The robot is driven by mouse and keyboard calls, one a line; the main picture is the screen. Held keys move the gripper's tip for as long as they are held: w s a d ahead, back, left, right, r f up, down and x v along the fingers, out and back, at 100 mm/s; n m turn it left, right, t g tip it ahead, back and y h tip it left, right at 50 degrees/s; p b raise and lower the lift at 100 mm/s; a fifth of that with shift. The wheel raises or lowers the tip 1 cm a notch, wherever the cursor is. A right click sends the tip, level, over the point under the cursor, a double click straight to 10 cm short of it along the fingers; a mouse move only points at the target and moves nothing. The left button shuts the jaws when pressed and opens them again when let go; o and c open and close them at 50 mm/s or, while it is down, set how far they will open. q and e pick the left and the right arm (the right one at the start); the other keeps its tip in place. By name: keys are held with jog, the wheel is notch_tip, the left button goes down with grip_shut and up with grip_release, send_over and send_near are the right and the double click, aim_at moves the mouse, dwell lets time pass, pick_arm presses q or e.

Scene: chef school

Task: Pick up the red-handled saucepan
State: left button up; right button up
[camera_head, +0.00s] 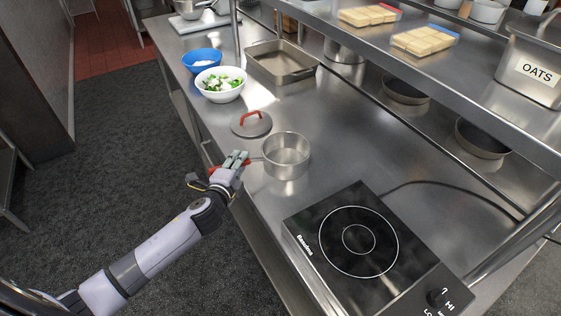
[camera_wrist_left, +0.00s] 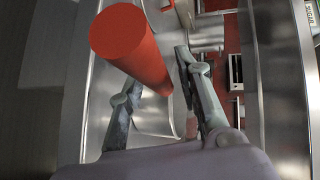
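The saucepan (camera_head: 286,156) is a steel pot standing upright on the steel counter, with its handle pointing left toward my left gripper. My left gripper (camera_head: 238,160) is at that handle, and red parts of the handle show on both sides of the fingers. In the left wrist view the red handle (camera_wrist_left: 136,45) runs between the two fingers of the left gripper (camera_wrist_left: 158,75). The fingers are apart, with a visible gap on the right side of the handle. The handle's middle is partly hidden by the fingers in the head view. My right gripper is not in view.
A lid (camera_head: 252,128) with a red grip lies behind the saucepan. An induction hob (camera_head: 358,238) is in front right. A white bowl of vegetables (camera_head: 220,97), a blue bowl (camera_head: 202,55) and a metal tray (camera_head: 282,79) stand farther back. An upper shelf (camera_head: 440,80) overhangs the counter's right side.

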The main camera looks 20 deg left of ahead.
pick_arm(q)
grip_shut()
dwell(0.4)
dwell(0.4)
